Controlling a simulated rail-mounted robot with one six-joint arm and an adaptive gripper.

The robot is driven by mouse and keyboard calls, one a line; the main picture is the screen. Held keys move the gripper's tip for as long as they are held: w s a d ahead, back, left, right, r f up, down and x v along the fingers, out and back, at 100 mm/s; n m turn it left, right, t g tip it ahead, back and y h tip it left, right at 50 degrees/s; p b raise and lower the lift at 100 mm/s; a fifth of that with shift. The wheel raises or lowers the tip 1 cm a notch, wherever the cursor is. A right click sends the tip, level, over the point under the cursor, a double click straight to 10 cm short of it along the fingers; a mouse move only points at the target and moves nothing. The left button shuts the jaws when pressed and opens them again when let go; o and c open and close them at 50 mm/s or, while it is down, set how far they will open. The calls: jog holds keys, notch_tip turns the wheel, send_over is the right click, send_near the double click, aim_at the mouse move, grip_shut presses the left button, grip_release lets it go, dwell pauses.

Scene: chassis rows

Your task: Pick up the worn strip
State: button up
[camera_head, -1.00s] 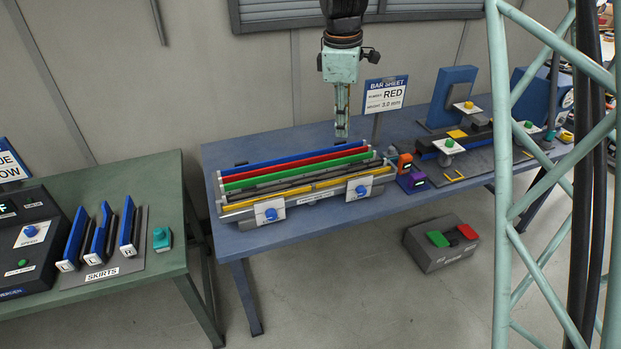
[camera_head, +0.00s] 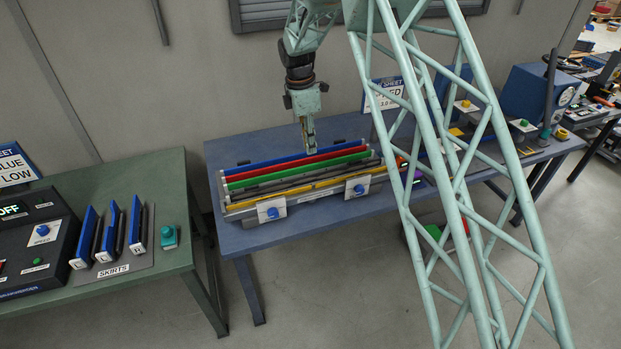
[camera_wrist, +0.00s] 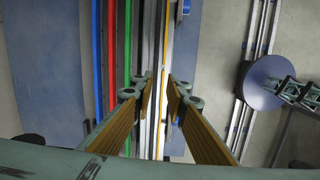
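A rack (camera_head: 236,217) on the blue table holds long parallel strips: a blue strip (camera_head: 290,161), a red strip (camera_head: 290,167), a green strip (camera_head: 290,172), grey bars and a yellow-edged strip (camera_head: 302,191) along the front. I cannot tell from its surface which strip is worn. Two white clamp plates with blue knobs (camera_head: 271,212) (camera_head: 359,189) sit at the front. My gripper (camera_head: 310,150) points down above the rack's rear right part. In the wrist view my open, empty gripper (camera_wrist: 161,88) has its fingertips either side of the grey bar and yellow edge (camera_wrist: 164,60).
A sign (camera_head: 383,95) stands behind the rack, partly hidden by my lattice structure. A green table (camera_head: 150,281) at left holds a skirts stand (camera_head: 125,267) and a black control box (camera_head: 35,262). More devices stand at right. Blue tabletop in front of the rack is bare.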

jog(key=shift+w+a+f+n+p, duration=0.25)
jog(key=shift+a+f, duration=0.15)
jog(key=shift+f, duration=0.2)
jog(key=shift+w+a+f+n+p, duration=0.1)
jog(key=shift+w+a+f+n, duration=0.1)
jog(key=shift+a+f, duration=0.3)
jog(key=shift+d+f, duration=0.15)
jog(key=shift+d, duration=0.05)
send_over(309, 177)
jog(key=shift+w+f+p, duration=0.15)
jog(key=shift+f+p, duration=0.3)
jog(key=shift+f, duration=3.8)
jog(key=shift+d+f+p, duration=0.2)
jog(key=shift+f+p, duration=0.45)
jog(key=shift+f, duration=1.95)
jog(key=shift+c, duration=0.9)
grip_shut()
